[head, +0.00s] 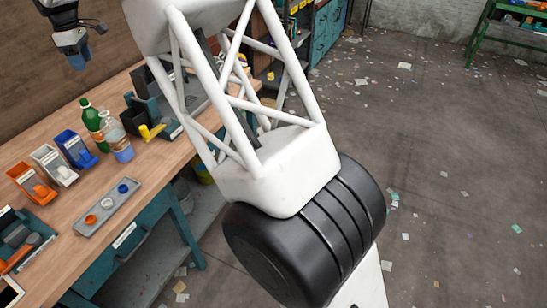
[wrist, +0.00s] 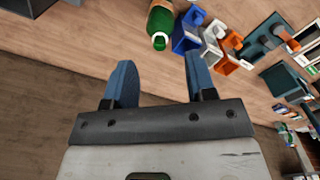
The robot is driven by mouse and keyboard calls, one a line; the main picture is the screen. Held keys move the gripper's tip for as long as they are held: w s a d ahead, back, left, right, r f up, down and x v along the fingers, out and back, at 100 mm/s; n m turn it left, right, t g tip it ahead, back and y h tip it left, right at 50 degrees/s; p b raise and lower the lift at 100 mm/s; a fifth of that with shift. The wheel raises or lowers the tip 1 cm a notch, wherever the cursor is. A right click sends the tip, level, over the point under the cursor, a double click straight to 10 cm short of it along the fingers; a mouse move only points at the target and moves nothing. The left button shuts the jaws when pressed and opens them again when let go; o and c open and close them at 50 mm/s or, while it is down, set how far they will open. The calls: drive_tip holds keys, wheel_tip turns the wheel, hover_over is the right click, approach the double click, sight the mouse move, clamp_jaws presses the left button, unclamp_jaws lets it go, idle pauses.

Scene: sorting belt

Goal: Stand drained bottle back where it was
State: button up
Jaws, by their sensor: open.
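A green bottle (head: 94,125) with a pale label stands on the wooden table. A clear bottle (head: 117,138) with a blue lower part stands right beside it, nearer the table's front edge. I cannot tell whether either bottle is empty. My gripper (head: 78,60) is up at the top left of the head view, clear of both bottles. In the wrist view my gripper (wrist: 158,65) has its two blue fingers wide apart with nothing between them. The green bottle (wrist: 161,22) shows beyond the fingers there; the clear bottle is not clearly visible in that view.
Blue (head: 75,148), white (head: 54,165) and orange (head: 32,184) bins line the table left of the bottles. A grey tray (head: 107,208) holding blue and orange caps lies in front. Dark holders with a yellow item (head: 152,132) stand to the right.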

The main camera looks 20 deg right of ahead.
drive_tip(key=s+d+r+m+t, duration=0.1)
drive_tip(key=s+d+r+m, duration=0.3)
drive_tip(key=s+d, duration=0.95)
drive_tip(key=s+d+r+m, duration=0.4)
drive_tip(key=s+d, duration=0.6)
drive_tip(key=d, duration=0.7)
drive_tip(key=s+d+f+m, duration=0.3)
drive_tip(key=s+d+f, duration=0.1)
drive_tip(key=s, duration=0.6)
drive_tip(key=s+d+f+m+t, duration=0.1)
drive_tip(key=s+d+f+m, duration=0.2)
drive_tip(key=s+d, duration=0.3)
drive_tip(key=s+d+f+m, duration=0.2)
drive_tip(key=s+d+f, duration=0.3)
drive_tip(key=s, duration=1.1)
drive_tip(key=shift+s+d+m, duration=0.15)
drive_tip(key=shift+s+m, duration=0.1)
drive_tip(key=shift+m, duration=0.15)
